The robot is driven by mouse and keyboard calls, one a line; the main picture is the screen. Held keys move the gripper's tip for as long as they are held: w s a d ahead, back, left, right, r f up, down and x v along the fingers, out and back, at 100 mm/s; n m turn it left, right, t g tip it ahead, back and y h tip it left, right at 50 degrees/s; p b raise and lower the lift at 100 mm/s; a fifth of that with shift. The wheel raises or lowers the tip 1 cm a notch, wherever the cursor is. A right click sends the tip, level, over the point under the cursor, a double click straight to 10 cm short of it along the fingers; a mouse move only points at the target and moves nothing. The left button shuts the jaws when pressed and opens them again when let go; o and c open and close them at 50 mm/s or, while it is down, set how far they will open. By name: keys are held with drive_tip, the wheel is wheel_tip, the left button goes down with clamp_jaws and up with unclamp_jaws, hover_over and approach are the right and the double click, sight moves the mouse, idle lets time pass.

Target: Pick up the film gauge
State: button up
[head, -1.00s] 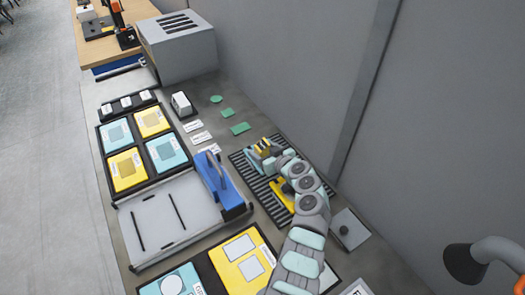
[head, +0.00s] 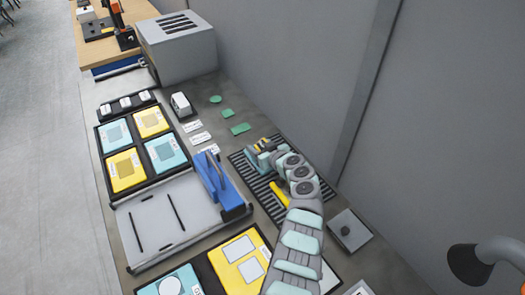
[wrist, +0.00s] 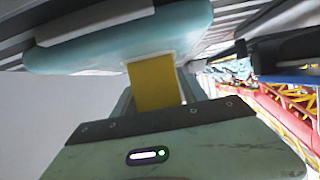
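My gripper (head: 262,156) is at the far end of my arm, over the upper part of a dark ribbed mat. Its fingers are too small and hidden to read in the head view. A yellow piece shows at the gripper, with teal parts around it. A second yellow object (head: 279,194) lies on the ribbed mat (head: 242,165), partly hidden by my arm. I cannot tell which one is the film gauge. In the wrist view, a yellow block (wrist: 153,82) shows between teal-grey parts, close to the camera; whether it is gripped is unclear.
A blue-handled frame (head: 214,180) stands left of the mat. A tray with yellow and teal panels (head: 126,170) lies beyond it. A grey plate with a knob (head: 347,231) lies right of my arm. A wall runs along the right side.

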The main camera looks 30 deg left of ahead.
clamp_jaws()
idle(0.3)
drive_tip(key=shift+r, duration=0.15)
